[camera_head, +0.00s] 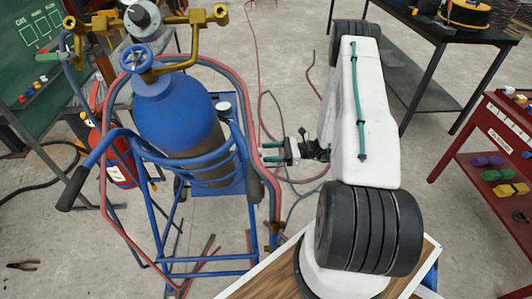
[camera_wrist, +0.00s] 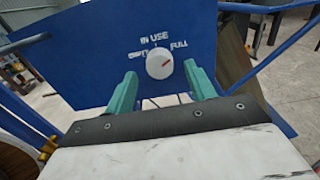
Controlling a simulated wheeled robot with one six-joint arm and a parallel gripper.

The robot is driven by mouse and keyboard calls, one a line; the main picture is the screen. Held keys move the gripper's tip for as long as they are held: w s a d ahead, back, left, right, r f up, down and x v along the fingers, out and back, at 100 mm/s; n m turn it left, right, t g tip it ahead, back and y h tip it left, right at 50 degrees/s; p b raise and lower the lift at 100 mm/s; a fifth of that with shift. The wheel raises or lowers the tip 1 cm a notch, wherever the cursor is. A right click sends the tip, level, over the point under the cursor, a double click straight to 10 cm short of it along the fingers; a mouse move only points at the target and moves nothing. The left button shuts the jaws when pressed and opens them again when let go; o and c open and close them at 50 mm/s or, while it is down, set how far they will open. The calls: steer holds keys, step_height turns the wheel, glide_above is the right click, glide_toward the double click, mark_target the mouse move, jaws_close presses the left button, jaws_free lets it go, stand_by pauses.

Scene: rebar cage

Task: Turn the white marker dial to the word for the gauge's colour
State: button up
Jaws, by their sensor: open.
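The white marker dial (camera_wrist: 159,64) sits on a blue panel (camera_wrist: 90,50) in the wrist view. The words IN USE stand above it, FULL to its right and a partly worn word, apparently EMPTY, to its left. My gripper (camera_wrist: 160,70) is open, with one teal finger on each side of the dial; contact cannot be told. In the head view my gripper (camera_head: 264,152) is beside the cylinder cart. A grey round gauge (camera_head: 143,14) is on the brass regulator; its face colour is unclear.
The blue cylinder (camera_head: 178,115) stands in a blue cart (camera_head: 205,268), with red and blue hoses around it. A small white-faced disc (camera_head: 223,106) is by the cylinder. A red fire extinguisher (camera_head: 118,170) is at left, a red shelf (camera_head: 480,190) at right.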

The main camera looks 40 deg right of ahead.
steer(key=shift+x, duration=0.85)
steer(key=c, duration=1)
steer(key=shift+n, duration=0.3)
steer(key=shift+w+r+n, duration=0.1)
steer(key=shift+n, duration=11.5)
steer(key=shift+o, duration=0.2)
